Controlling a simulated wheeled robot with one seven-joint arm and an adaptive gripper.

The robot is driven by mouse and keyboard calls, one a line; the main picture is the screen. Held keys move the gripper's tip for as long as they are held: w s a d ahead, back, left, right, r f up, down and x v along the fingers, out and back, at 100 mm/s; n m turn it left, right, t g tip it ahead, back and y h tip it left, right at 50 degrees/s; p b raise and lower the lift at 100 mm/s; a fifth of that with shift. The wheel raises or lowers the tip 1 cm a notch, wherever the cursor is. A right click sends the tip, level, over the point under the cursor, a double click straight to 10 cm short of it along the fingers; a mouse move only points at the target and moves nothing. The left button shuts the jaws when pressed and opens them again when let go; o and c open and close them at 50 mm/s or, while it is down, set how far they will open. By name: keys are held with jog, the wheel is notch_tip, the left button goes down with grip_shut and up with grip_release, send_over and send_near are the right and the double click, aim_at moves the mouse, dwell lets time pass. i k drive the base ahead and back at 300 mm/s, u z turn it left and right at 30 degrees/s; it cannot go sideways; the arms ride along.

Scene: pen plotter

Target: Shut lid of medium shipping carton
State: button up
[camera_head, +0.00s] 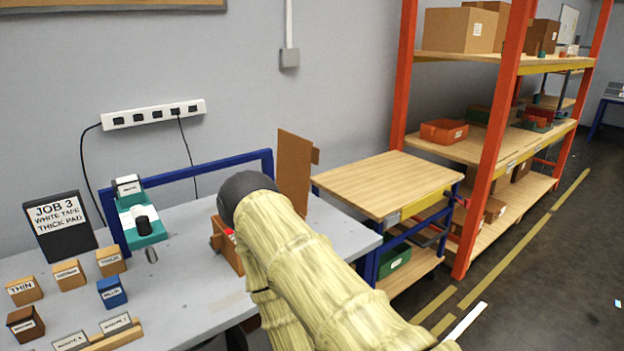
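The shipping carton (231,258) sits on the grey table, mostly hidden behind my arm. Part of its brown wall shows left of the arm, with a small red spot near its top. A tall brown cardboard panel (294,165), which looks like the carton's lid, stands nearly upright right of the arm's dark joint, with a small flap on its right edge. Where the panel joins the carton is hidden. My arm, in a pale yellow sleeve, reaches up from the bottom of the picture. My gripper is not visible, so its contact with the lid cannot be seen.
On the grey table (190,278) stand a job sign (60,225), a teal device (140,225) and several small labelled blocks. A blue frame (200,168) rises at its back.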

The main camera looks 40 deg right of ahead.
aim_at(295, 155)
jog(key=k, duration=0.45)
jog(key=z, duration=0.75)
jog(key=i, duration=0.6)
jog(key=u, duration=0.15)
